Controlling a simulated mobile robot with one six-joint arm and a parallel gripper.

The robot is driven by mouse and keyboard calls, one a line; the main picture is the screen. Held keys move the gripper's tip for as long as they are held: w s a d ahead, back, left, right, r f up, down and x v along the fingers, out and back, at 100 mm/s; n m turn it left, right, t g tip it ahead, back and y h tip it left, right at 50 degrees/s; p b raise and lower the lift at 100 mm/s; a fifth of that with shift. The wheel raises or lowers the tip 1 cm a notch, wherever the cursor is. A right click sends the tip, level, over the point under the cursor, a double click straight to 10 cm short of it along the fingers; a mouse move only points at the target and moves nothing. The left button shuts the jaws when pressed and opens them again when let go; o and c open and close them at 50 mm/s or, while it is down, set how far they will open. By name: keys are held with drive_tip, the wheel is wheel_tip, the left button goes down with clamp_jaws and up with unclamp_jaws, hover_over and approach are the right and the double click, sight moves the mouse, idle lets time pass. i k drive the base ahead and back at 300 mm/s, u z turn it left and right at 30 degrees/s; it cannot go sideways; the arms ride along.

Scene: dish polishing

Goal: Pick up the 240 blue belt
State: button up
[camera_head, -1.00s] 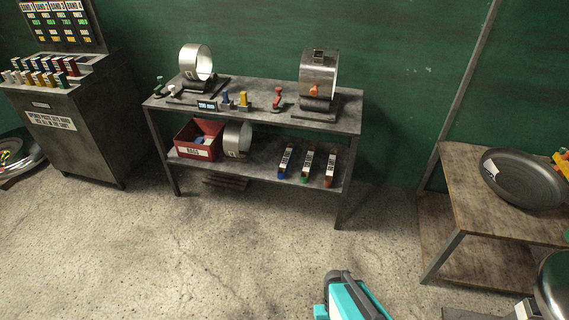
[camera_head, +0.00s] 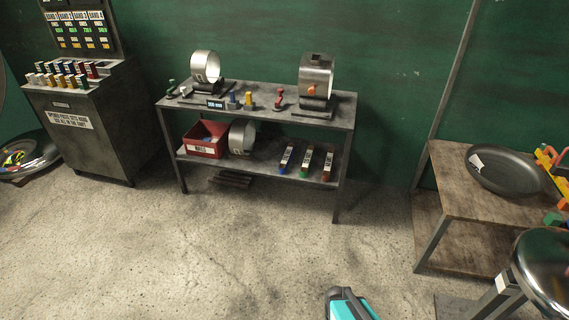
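Several narrow belts with white labels lean side by side on the lower shelf of the dark metal rack. The leftmost has a blue end and looks like the blue belt (camera_head: 286,157); its label is too small to read. Beside it are a green-ended belt (camera_head: 306,160) and a brown-red one (camera_head: 327,162). A teal and dark part of my arm (camera_head: 347,304) shows at the bottom edge, well apart from the rack. My gripper's fingers are not visible.
The metal rack (camera_head: 260,173) carries machines on top and a red bin (camera_head: 206,139) below. A dark cabinet (camera_head: 90,135) stands left. A wooden bench (camera_head: 455,188) with a dark pan (camera_head: 505,171) and a shiny round-topped object (camera_head: 545,265) are at right. The floor between is clear.

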sight(284, 162)
drive_tip(key=u, duration=0.45)
drive_tip(key=i, duration=0.55)
drive_tip(key=u, duration=0.8)
drive_tip(key=i, duration=0.6)
drive_tip(key=u, duration=0.35)
drive_tip(key=i, duration=1.7)
drive_tip(key=z, duration=0.65)
drive_tip(key=i, duration=0.5)
drive_tip(key=z, duration=0.25)
